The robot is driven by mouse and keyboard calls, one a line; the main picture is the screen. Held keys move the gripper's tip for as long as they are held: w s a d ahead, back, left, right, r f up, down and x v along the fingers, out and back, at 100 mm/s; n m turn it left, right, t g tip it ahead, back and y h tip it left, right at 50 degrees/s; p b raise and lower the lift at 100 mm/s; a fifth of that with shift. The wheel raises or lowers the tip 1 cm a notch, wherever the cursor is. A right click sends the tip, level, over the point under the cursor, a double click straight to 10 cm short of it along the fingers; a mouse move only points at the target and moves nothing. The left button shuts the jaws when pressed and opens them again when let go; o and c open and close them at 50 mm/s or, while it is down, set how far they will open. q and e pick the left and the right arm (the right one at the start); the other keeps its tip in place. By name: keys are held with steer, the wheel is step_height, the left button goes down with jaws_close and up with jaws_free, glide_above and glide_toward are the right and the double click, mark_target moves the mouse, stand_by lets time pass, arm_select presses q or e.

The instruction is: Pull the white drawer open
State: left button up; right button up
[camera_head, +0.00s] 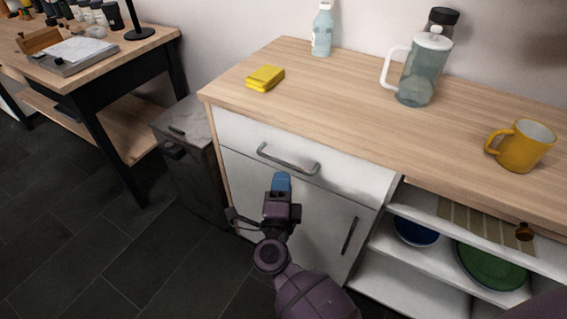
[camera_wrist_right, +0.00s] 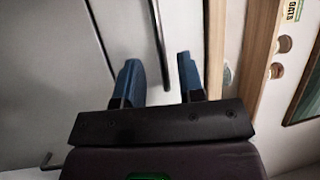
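The white drawer (camera_head: 232,132) is under the left part of the wooden counter and looks shut, with a grey bar handle (camera_head: 288,160) across its front. My right gripper (camera_head: 281,182) is in front of the cabinet, its blue fingertips just below the handle in the head view. In the right wrist view the fingers of the right gripper (camera_wrist_right: 158,70) are apart, and the handle (camera_wrist_right: 157,40) shows between them. I cannot tell how deep the bar is between the fingers, and they are not closed on it. My left gripper is not in view.
A door with its own handle (camera_head: 349,236) is below the drawer. Open shelves with a blue bowl (camera_head: 415,233) and green dish (camera_head: 490,268) are to the right. A yellow sponge (camera_head: 265,78), pitcher (camera_head: 420,75) and yellow mug (camera_head: 526,148) stand on the counter (camera_head: 340,105).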

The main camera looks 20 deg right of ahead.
mark_target(285, 164)
steer(key=shift+x, duration=3)
steer(key=shift+c, duration=0.5)
jaws_close()
